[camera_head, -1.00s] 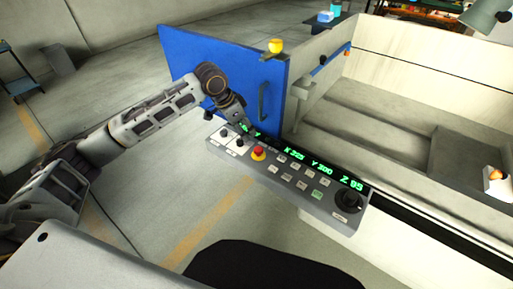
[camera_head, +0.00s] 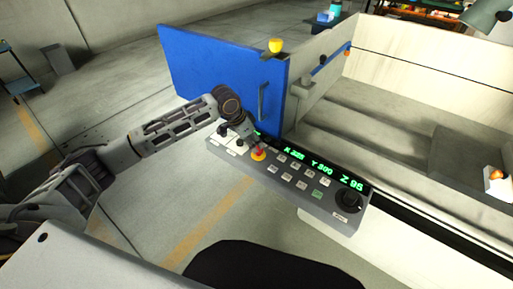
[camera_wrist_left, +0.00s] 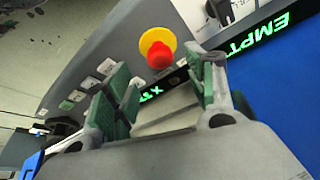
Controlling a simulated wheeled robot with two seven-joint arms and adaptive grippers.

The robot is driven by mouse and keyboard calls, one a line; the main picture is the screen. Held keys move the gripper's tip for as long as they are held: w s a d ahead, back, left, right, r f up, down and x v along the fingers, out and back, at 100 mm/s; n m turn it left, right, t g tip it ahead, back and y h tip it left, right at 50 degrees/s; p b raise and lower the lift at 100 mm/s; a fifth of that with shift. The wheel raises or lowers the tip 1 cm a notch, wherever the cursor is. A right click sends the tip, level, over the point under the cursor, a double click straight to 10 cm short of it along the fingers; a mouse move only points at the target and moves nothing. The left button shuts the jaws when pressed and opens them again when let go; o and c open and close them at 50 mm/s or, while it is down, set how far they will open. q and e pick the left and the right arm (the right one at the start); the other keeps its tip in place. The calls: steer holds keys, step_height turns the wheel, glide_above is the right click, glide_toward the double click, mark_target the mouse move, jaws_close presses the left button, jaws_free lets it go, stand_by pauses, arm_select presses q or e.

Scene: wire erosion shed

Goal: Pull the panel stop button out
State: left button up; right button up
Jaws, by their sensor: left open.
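The panel stop button (camera_head: 259,154) is a red mushroom head on a yellow ring, on the sloping grey control panel (camera_head: 305,204). It also shows in the left wrist view (camera_wrist_left: 160,55), ahead of the fingertips. My left gripper (camera_head: 253,142) is just behind and above the button in the head view. In the left wrist view its green-padded fingers (camera_wrist_left: 165,78) are apart, with nothing between them, and the red head lies just beyond the gap. Whether a finger touches the button I cannot tell. My right gripper is not in view.
The panel carries several small keys, a green-lit display (camera_head: 322,168) and a black knob (camera_head: 348,201) at its right end. A blue door (camera_head: 215,75) with a handle stands right behind my left arm. The machine's tank (camera_head: 390,140) lies to the right.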

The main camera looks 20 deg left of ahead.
mark_target(259, 152)
arm_select(q)
steer(key=x, duration=0.4)
steer(key=shift+w+d+f, duration=0.15)
steer(key=shift+f, duration=0.45)
jaws_close()
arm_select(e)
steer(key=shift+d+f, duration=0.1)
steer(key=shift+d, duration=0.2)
